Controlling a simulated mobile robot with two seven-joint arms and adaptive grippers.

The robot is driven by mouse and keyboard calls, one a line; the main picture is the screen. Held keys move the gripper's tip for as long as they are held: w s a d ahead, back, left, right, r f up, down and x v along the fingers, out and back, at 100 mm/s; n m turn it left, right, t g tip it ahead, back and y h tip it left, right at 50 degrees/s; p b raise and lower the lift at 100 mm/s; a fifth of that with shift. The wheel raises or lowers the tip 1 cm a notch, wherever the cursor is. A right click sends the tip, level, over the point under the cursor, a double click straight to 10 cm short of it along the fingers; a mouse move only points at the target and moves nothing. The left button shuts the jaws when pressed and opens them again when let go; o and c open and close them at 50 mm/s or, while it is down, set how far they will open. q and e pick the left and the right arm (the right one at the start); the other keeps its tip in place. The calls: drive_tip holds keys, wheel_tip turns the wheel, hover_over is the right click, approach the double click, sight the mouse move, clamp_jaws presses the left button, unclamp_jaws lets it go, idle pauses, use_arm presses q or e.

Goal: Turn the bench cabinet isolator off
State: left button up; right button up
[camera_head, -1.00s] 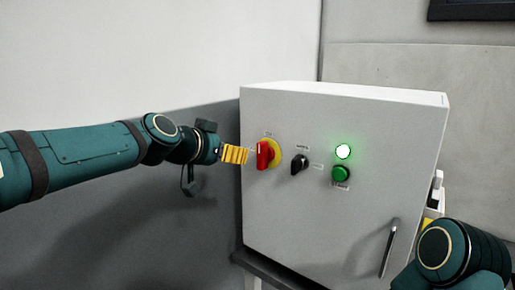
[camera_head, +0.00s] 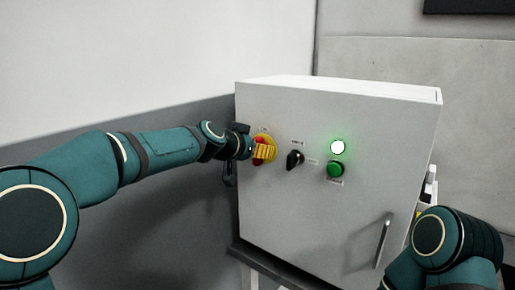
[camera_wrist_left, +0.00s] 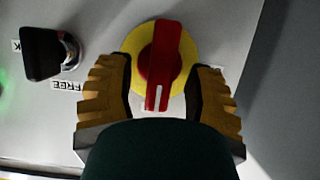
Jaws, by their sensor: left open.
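The isolator has a red handle (camera_wrist_left: 161,62) on a round yellow plate (camera_wrist_left: 133,42), at the upper left of the cabinet front. In the head view the handle (camera_head: 257,158) is mostly hidden by my gripper. In the left wrist view the handle stands upright, its white mark at the lower end. My left gripper (camera_head: 265,152) is at the isolator. Its yellow ribbed fingers are open, one on each side of the handle, with gaps visible in the wrist view (camera_wrist_left: 159,82). My right arm shows at the lower right; its gripper is not visible.
The grey cabinet (camera_head: 300,225) also carries a black selector knob (camera_head: 295,159), a lit lamp (camera_head: 338,147), a green button (camera_head: 335,169) and a door handle (camera_head: 384,240). The black knob (camera_wrist_left: 45,52) is beside the left finger in the wrist view. A wall stands behind.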

use_arm(q)
drive_tip(key=shift+w+d+f, duration=0.15)
drive_tip(key=shift+w+d, duration=0.05)
drive_tip(key=shift+w, duration=0.05)
drive_tip(key=shift+o, duration=0.2)
clamp_jaws()
